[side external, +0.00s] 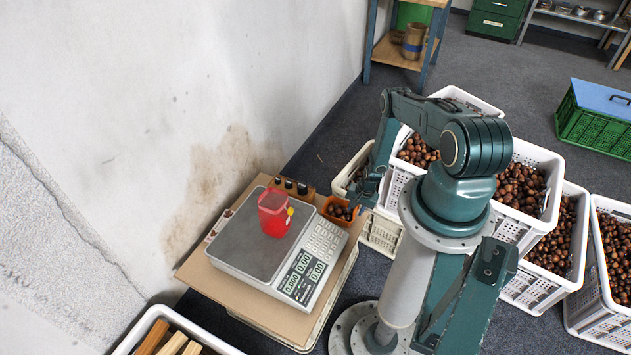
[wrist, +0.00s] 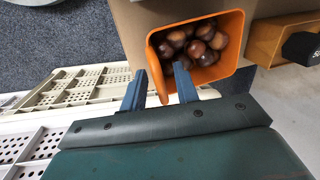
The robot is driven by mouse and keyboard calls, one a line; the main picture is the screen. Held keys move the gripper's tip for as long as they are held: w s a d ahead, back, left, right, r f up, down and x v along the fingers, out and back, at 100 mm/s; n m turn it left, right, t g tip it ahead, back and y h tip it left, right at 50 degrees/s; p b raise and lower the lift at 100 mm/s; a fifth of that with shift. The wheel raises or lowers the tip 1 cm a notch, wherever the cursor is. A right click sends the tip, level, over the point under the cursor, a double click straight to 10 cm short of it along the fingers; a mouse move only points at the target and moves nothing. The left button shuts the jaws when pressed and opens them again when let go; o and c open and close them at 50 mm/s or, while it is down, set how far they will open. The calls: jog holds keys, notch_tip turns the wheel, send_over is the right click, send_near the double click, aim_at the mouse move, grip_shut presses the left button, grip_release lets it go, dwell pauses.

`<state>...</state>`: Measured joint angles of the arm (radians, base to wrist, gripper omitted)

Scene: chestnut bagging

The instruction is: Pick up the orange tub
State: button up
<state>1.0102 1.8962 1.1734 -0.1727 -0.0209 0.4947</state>
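The orange tub (side external: 329,215) stands at the right edge of the board beside the scale, with several brown chestnuts in it. In the wrist view the tub (wrist: 237,27) is upright, seen from above. My gripper (wrist: 158,82) is open at its near left corner. One finger is outside the tub and the other reaches over the chestnut side, with part of the orange wall between them. A gap shows between the outer finger and the wall. In the side view my gripper (side external: 362,190) is just right of the tub, its fingertips hard to make out.
A scale (side external: 250,243) with a red container (side external: 274,214) on its plate stands left of the tub. A wooden holder with black-topped items (side external: 291,186) is behind. White crates (side external: 383,235) stand close on the right, several filled with chestnuts. A wall bounds the left.

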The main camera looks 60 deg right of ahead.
grip_shut()
jog(key=shift+r, duration=0.2)
dwell(0.3)
notch_tip(320, 180, up, 20)
jog(key=shift+f, duration=0.2)
dwell(0.7)
jog(key=shift+w+r, duration=0.1)
dwell(0.5)
